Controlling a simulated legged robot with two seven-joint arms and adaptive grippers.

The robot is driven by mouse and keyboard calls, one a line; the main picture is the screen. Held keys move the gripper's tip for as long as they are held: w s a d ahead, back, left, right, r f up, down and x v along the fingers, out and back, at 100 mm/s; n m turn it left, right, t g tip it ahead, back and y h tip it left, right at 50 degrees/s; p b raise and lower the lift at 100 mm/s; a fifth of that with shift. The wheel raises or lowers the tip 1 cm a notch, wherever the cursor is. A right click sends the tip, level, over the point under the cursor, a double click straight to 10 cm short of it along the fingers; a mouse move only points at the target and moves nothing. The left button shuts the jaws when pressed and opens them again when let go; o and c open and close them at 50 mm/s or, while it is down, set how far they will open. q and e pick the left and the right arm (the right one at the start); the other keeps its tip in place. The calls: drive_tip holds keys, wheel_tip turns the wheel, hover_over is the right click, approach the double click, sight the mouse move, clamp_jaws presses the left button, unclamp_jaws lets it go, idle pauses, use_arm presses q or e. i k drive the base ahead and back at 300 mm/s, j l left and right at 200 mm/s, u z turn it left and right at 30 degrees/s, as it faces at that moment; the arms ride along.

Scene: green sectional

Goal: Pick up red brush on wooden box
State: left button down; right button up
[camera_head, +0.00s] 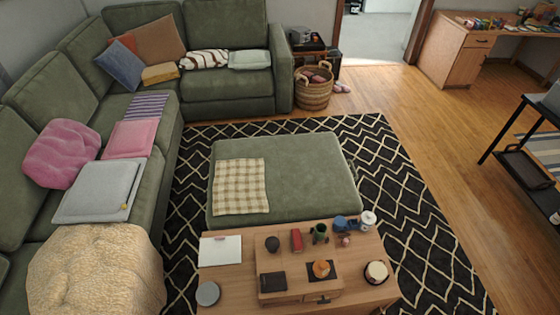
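A small red item (297,240), possibly the brush, is near the back edge of a small wooden box (291,296) on the wooden coffee table (232,277). It is too small to make out its shape or whether it rests on the box or on the table behind it. A dark flat item (273,281) and an orange round thing (321,268) on a dark square lie on the box. Neither of my grippers is in view.
A dark round item (272,244), a green mug (320,233), blue items (341,223) and a candle-like jar (376,272) crowd the table. A green ottoman (310,180) stands behind it. A green sectional (150,135) lines the left. Wooden floor (440,160) is open at right.

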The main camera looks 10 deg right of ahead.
sight(298, 244)
drive_tip(key=k+l, duration=0.1)
drive_tip(key=l, duration=1.3)
drive_tip(key=k+l, duration=0.15)
drive_tip(key=l, duration=0.5)
drive_tip(key=k+l, duration=0.1)
drive_tip(key=l, duration=1.3)
drive_tip(key=k+u, duration=0.05)
